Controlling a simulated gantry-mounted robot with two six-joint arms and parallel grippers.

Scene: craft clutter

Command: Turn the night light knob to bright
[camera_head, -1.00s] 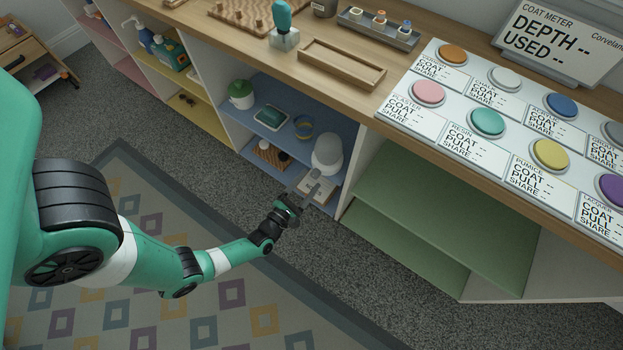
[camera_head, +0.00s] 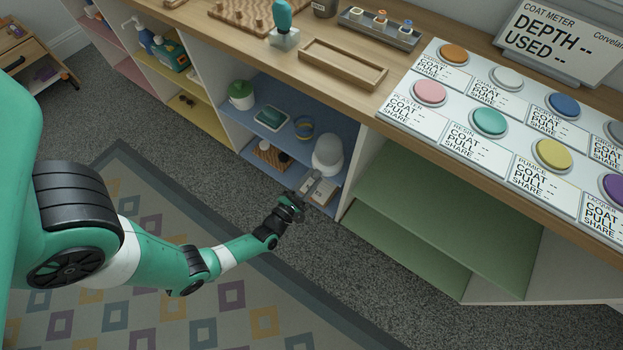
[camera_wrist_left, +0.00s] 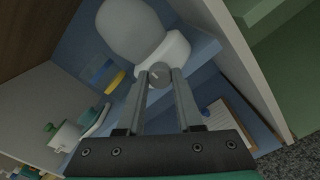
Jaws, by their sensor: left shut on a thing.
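The night light (camera_head: 328,155) has a pale rounded shade on a white base and stands in the blue shelf compartment; it also shows in the left wrist view (camera_wrist_left: 131,32). Its round grey knob (camera_wrist_left: 159,74) is on the front of the base, with a light pointer mark on its face. My left gripper (camera_head: 315,177) reaches into the blue compartment. In the left wrist view its two fingers (camera_wrist_left: 160,84) are shut on the knob, one on each side. In the head view the fingers hide the knob. My right gripper is not in view.
A white divider (camera_head: 358,168) stands close on the right, beside green shelves (camera_head: 445,205).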

